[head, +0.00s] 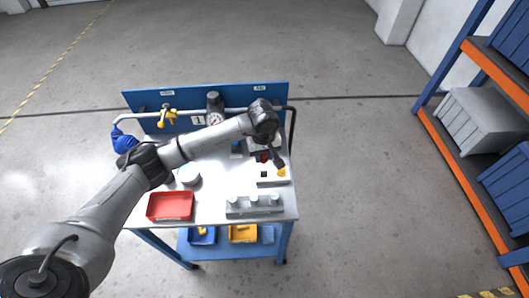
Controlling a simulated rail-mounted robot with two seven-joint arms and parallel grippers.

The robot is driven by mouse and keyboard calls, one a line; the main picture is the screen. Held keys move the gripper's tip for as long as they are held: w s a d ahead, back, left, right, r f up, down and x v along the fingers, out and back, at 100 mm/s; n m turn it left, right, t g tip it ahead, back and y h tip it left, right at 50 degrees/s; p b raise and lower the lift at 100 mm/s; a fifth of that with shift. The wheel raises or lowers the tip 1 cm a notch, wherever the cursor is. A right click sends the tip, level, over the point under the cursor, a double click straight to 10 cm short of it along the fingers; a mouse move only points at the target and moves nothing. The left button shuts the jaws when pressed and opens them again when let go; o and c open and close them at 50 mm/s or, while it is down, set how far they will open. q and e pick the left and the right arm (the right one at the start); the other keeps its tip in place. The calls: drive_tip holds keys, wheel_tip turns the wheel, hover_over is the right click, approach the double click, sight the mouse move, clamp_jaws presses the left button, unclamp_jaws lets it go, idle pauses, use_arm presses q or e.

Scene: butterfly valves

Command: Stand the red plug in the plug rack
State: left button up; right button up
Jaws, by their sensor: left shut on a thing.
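The red plug (262,157) shows as a small dark red patch at the left side of my left gripper's fingers, at the right part of the bench. My left gripper (275,158) reaches over the bench from the left, pointing down, and is shut on the red plug. The gripper hides part of the plug. The plug rack (273,183) is a low pale block just in front of the gripper. A yellow plug (281,172) is at its right, and a dark square spot (264,174) shows at its left. My right gripper is not in view.
A red tray (170,218) lies at the bench's front left. A grey holder (254,211) with pale cylinders stands at the front right. Pipes with a blue valve handle (124,142), a yellow valve (167,117) and a gauge (215,119) run along the back panel.

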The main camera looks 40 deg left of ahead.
use_arm(q)
drive_tip(key=b, duration=0.3)
hover_over(264, 169)
drive_tip(key=s+d, duration=0.1)
drive_tip(key=s, duration=0.1)
drive_tip(key=shift+w+d+f, duration=0.1)
drive_tip(key=shift+w+f, duration=0.05)
drive_tip(key=shift+f, duration=1.1)
drive_tip(key=shift+w+d+f, duration=0.1)
drive_tip(key=shift+f, duration=1.1)
drive_tip(key=shift+a+f+b, duration=0.1)
drive_tip(key=shift+f+b, duration=0.5)
drive_tip(key=shift+f, duration=0.25)
drive_tip(key=shift+f, duration=0.1)
drive_tip(key=shift+f+b, duration=0.15)
drive_tip(key=shift+b, duration=0.25)
drive_tip(key=shift+f+b, duration=0.4)
drive_tip(key=shift+b, duration=0.15)
drive_tip(key=shift+f+b, duration=0.3)
drive_tip(key=shift+b, duration=0.05)
